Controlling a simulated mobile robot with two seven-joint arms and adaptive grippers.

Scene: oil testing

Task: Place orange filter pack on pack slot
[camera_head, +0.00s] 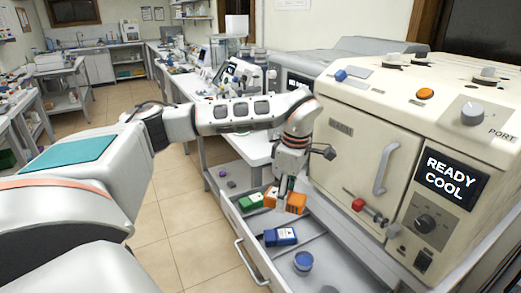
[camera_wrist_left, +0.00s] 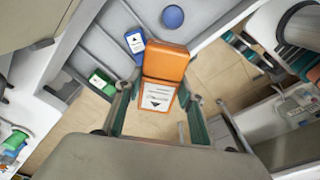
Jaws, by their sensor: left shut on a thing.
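My left gripper (camera_head: 284,194) is shut on the orange filter pack (camera_head: 296,203) over the open drawer (camera_head: 258,246). A finger covers part of the pack in the head view. In the left wrist view the orange pack (camera_wrist_left: 165,62), with its white label, sits between the two fingers (camera_wrist_left: 160,97). Whether the pack touches the drawer floor is hard to tell. A green pack (camera_head: 251,201) and a blue pack (camera_head: 280,236) lie in the drawer beside it. I cannot make out which place is the pack slot. My right gripper is not in view.
A round blue item (camera_head: 303,262) sits in the drawer nearer the front. The cream machine (camera_head: 365,125) with a door handle, a red-tipped fitting (camera_head: 359,204) and a "READY COOL" screen stands right of the drawer. Tiled floor is open at left.

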